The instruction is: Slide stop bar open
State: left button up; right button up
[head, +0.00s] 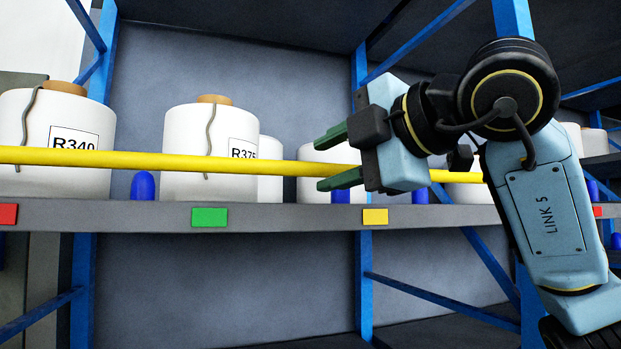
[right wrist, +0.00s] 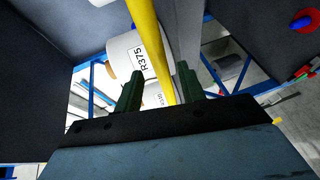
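The yellow stop bar (head: 120,158) runs across the front of the shelf, in front of the white yarn bobbins, and passes behind my right gripper's hand. My right gripper (head: 320,164) is open, with its two green fingers pointing left, one above and one below the bar's line. In the right wrist view the bar (right wrist: 146,35) runs between the two fingers, with a gap visible on each side. Whether either finger touches it I cannot tell. The bar's right end is hidden by my arm. My left gripper is not in view.
Bobbin R340 (head: 55,150) and bobbin R375 (head: 195,160) stand on the grey shelf (head: 120,215). Blue pegs (head: 143,186) stand between bobbins. The shelf edge carries red, green (head: 209,217) and yellow labels. A blue upright (head: 364,270) stands below the gripper.

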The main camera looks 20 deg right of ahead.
jog(key=b+v, duration=0.1)
jog(key=v, duration=0.7)
jog(key=shift+w+r, duration=0.1)
